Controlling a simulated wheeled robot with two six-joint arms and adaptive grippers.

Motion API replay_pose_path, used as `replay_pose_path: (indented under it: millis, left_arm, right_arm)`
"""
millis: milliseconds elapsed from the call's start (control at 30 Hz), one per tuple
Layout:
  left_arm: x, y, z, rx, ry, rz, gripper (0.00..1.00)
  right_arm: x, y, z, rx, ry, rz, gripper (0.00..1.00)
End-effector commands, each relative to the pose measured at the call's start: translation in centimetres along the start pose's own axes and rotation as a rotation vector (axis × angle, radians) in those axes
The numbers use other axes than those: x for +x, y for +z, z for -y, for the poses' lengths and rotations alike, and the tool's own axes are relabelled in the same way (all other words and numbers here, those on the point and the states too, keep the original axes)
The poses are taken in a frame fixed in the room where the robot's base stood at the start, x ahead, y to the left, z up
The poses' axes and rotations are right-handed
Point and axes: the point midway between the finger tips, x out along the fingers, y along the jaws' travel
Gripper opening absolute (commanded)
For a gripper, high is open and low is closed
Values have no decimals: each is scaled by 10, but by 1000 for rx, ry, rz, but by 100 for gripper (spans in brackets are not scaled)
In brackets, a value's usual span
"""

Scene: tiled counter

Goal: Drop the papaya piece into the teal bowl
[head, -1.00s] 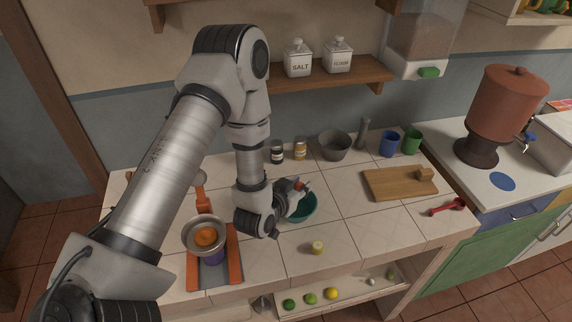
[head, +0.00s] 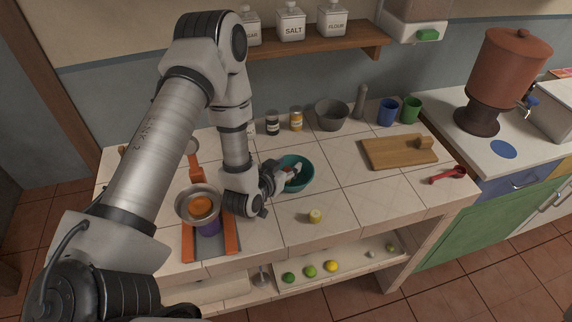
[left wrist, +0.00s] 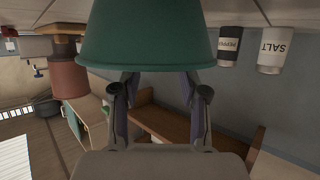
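The teal bowl (head: 306,183) stands on the tiled counter; its underside and rim fill the top of the left wrist view (left wrist: 150,40). My left gripper (head: 287,174) is at the bowl's left side, its fingertips over the bowl's opening. In the left wrist view its two fingers (left wrist: 158,90) stand apart, but the bowl's rim hides their tips. A small reddish and pale patch shows at the fingertips in the head view; I cannot tell whether it is the papaya piece or part of the gripper. My right gripper is not in view.
A metal strainer (head: 186,211) with something orange inside stands on an orange-sided stand to the left. A grey bowl (head: 332,115), jars and a cutting board (head: 385,153) stand behind and right.

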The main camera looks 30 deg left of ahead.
Motion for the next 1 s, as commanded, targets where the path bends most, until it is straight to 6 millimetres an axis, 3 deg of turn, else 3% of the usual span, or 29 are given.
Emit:
replay_pose_path:
  millis: [433,800,1000]
  left_arm:
    - [-3,0,0,-1,0,1,58]
    - [-67,1,2,-5,-1,3,58]
    - [-76,0,2,-2,0,0,58]
  right_arm:
    - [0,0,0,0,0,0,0]
    - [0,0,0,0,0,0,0]
    - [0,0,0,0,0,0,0]
